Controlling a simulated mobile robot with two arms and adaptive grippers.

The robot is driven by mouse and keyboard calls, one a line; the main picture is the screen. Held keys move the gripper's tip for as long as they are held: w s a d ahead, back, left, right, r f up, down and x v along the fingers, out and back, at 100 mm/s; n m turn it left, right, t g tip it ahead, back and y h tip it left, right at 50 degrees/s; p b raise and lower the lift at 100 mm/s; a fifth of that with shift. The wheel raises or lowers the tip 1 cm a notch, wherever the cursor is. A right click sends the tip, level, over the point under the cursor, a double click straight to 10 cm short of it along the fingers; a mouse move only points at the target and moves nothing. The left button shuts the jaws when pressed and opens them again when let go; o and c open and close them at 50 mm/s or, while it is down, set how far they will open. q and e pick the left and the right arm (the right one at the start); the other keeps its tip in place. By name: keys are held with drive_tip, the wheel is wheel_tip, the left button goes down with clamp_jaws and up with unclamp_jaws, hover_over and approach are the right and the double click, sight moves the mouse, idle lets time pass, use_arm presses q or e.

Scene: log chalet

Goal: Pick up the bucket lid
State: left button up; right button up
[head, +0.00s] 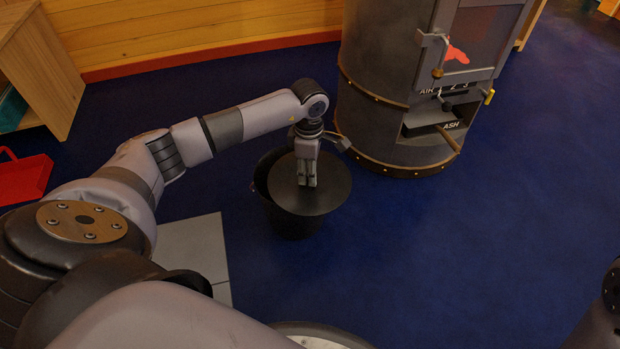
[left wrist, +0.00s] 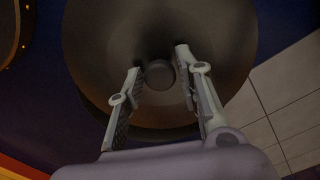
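The bucket lid (head: 335,191) is a dark grey disc with a small round knob in its middle, which shows in the left wrist view (left wrist: 159,74). The lid is at the top of the black bucket (head: 292,224), shifted to the right, so part of the bucket's rim shows on the left. My left gripper (head: 308,184) points down over the lid's middle. In the left wrist view its two fingers (left wrist: 158,62) are spread, one on each side of the knob, with narrow gaps. My right gripper is not in view.
A dark metal stove (head: 390,115) with an ash drawer stands just behind and right of the bucket. Pale tiles (head: 195,248) lie front left. The blue floor is clear at right.

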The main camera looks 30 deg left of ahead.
use_arm(q)
clamp_jaws()
drive_tip(key=shift+r, duration=0.1)
idle(0.4)
